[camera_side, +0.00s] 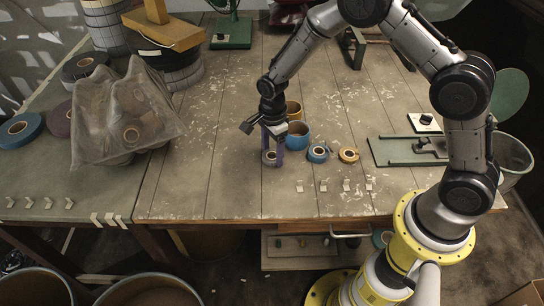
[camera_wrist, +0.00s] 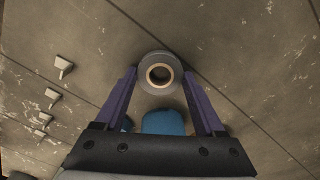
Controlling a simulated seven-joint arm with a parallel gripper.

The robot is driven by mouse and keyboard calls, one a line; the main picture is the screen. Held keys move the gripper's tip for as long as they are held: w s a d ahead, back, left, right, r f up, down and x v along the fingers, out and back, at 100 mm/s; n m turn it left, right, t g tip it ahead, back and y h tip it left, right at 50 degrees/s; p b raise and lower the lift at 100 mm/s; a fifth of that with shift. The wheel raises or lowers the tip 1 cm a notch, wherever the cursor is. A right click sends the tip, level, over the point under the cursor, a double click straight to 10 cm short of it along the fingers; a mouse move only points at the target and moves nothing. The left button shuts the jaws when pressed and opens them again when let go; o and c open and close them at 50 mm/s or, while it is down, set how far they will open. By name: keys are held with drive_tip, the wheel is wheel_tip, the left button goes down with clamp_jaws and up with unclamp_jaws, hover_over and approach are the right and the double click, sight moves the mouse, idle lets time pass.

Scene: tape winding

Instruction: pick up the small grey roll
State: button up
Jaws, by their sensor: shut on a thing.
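The small grey roll (camera_side: 268,157) has a pale tan core and lies flat on or very close to the wooden table. In the wrist view the grey roll (camera_wrist: 160,57) sits between the tips of my gripper's purple fingers. My gripper (camera_side: 273,159) points down and is shut on the roll, with one finger on each side; it also shows in the wrist view (camera_wrist: 159,73). I cannot tell any gap under the roll. In the side view the fingers hide part of its edge.
A small blue roll (camera_side: 318,154) and a small yellow roll (camera_side: 348,155) lie to the right. Several small pale clips (camera_side: 322,187) line the front.

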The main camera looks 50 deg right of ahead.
drive_tip(key=c, duration=0.3)
drive_tip(key=shift+r, duration=0.1)
